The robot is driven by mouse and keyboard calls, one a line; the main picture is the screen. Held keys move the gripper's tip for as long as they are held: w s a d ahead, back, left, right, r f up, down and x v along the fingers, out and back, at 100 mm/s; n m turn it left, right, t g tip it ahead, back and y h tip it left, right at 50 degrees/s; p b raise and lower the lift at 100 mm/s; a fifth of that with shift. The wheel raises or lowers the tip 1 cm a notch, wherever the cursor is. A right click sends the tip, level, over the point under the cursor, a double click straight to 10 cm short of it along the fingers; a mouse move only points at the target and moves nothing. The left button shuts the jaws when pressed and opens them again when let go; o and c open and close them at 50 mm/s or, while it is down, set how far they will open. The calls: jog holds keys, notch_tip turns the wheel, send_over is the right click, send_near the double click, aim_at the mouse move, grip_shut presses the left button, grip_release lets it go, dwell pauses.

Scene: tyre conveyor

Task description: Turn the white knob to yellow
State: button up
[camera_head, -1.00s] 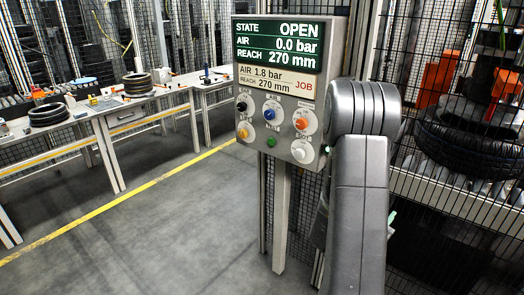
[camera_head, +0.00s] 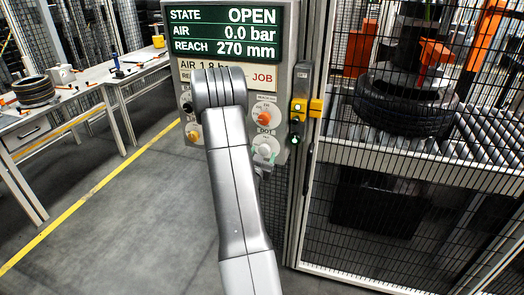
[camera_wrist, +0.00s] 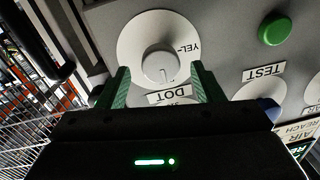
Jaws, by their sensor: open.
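The white knob (camera_wrist: 160,66) sits on a round white dial plate in the wrist view, with "YEL-" printed to its upper right and a "DOT" label below it. A small line on the knob's face points toward the DOT label. In the head view the knob (camera_head: 265,149) is at the panel's lower right. My gripper (camera_wrist: 160,70) is open, its two green fingers on either side of the knob in the wrist view. I cannot tell whether they touch it. In the head view my arm hides most of the gripper.
The control panel (camera_head: 282,75) shows STATE OPEN, AIR 0.0 bar, REACH 270 mm. An orange knob (camera_head: 264,118) is just above the white one. A green button (camera_wrist: 274,29) is near it in the wrist view. A mesh fence (camera_head: 400,190) stands right, workbenches (camera_head: 60,110) left.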

jog(key=shift+w, duration=0.5)
jog(key=c, duration=1)
